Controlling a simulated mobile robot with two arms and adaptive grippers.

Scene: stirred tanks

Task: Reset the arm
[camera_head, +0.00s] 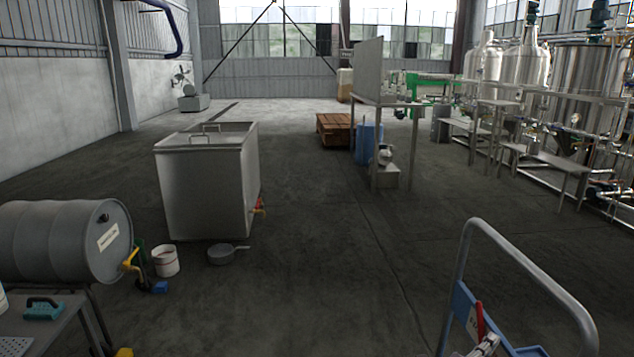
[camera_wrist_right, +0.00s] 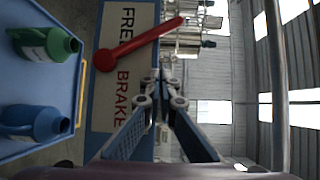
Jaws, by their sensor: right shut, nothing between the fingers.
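My right gripper (camera_head: 487,345) shows at the bottom edge of the head view, beside a metal cart handle (camera_head: 530,262). In the right wrist view its two fingers (camera_wrist_right: 160,88) meet at the tips, shut and empty. A red lever (camera_wrist_right: 138,44) on a panel (camera_wrist_right: 122,75) marked FREE and BRAKE lies just past the fingertips in that view; I cannot tell whether they touch it. The lever also shows in the head view (camera_head: 480,320). My left gripper is in neither view.
A green bottle (camera_wrist_right: 45,44) and a blue bottle (camera_wrist_right: 35,122) are on the cart's blue tray (camera_wrist_right: 68,78). A steel tank (camera_head: 205,190), a grey drum (camera_head: 60,240), a white bucket (camera_head: 165,261) and a pan (camera_head: 222,255) stand left. The floor ahead is clear.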

